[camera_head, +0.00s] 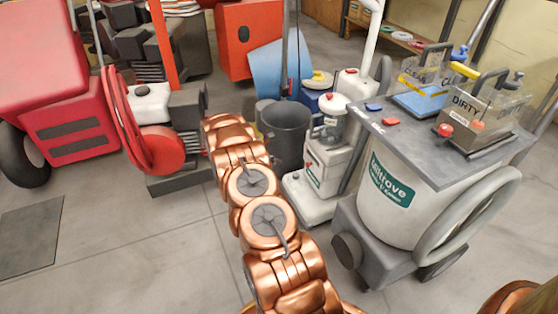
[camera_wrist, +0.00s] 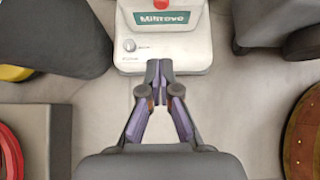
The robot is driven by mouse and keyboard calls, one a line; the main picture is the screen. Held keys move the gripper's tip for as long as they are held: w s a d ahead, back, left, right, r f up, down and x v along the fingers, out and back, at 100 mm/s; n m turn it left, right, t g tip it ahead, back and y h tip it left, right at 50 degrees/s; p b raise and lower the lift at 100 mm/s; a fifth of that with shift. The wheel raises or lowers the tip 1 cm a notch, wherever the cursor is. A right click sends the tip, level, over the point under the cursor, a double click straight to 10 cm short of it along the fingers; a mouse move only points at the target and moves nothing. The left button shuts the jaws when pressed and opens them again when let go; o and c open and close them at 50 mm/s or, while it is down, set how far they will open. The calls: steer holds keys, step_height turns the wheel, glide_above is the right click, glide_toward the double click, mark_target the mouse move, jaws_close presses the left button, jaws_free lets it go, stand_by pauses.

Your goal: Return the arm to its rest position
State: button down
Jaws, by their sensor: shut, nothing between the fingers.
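My copper-coloured arm reaches from the bottom middle of the head view up and slightly left, ending near the red-wheeled machine and the grey bucket. My gripper (camera_wrist: 159,78) shows in the wrist view with its fingers together and nothing between them. In that view the fingertips overlap the lower edge of a white Milltrove machine (camera_wrist: 165,45); I cannot tell how far apart they are in depth. In the head view the gripper is hidden behind the arm. The small white machine (camera_head: 318,165) stands to the right of the arm.
A large Milltrove tank cart (camera_head: 395,185) with clear DIRTY box (camera_head: 480,112) stands right. A grey bucket (camera_head: 285,135) stands beyond the arm. A red-wheeled machine (camera_head: 155,145) and red cabinet (camera_head: 75,130) stand left. Floor at the lower left is mostly clear.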

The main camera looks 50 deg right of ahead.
steer(key=shift+w+a+r, duration=0.1)
steer(key=shift+a+r, duration=0.1)
steer(key=s+a+r+m+y+p, duration=0.15)
steer(key=a+r+p, duration=0.5)
steer(key=r, duration=0.65)
steer(key=s+a+r+m+t+y+p, duration=0.1)
steer(key=s+a+r+m+p, duration=0.25)
steer(key=a+r, duration=0.7)
steer(key=s+a+r+m+y+p, duration=0.15)
steer(key=a+r+p, duration=0.45)
steer(key=r, duration=0.9)
steer(key=s+a+r+m+t+y+p, duration=0.1)
steer(key=s+a+r+m+y+p, duration=0.4)
steer(key=s+a+r+p, duration=1.2)
steer(key=s+a+r+m, duration=0.1)
steer(key=s+a+r, duration=0.6)
steer(key=s, duration=0.4)
steer(key=shift+s+a+r+m, duration=0.15)
steer(key=shift+s+r+m, duration=0.2)
steer(key=shift+r, duration=0.05)
